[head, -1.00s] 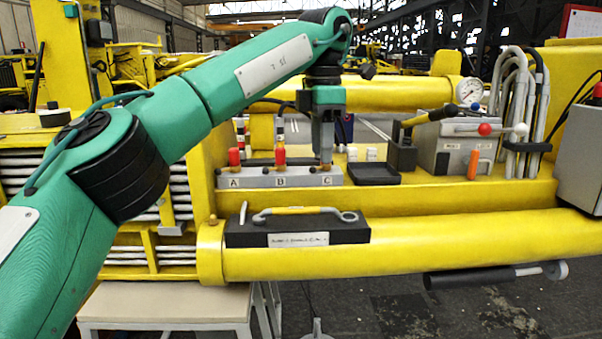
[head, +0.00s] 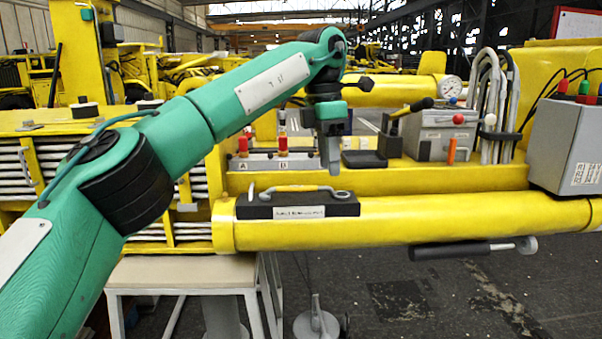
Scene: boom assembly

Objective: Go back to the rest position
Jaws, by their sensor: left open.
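My left arm (head: 240,95) comes in from the left and reaches across the yellow machine. My left gripper (head: 333,168) points down, open, in front of the yellow ledge; no object shows in it. Just left of it is a grey block (head: 263,166) with labels A and B and red-topped pieces (head: 282,144). The block's right end is hidden behind the gripper. My right gripper is not in view.
Right of the gripper are a black tray (head: 364,160), a grey box (head: 432,140) with a red knob, and bent hoses (head: 490,105). A large grey control box (head: 568,145) stands far right. A pale bench (head: 180,270) is below left.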

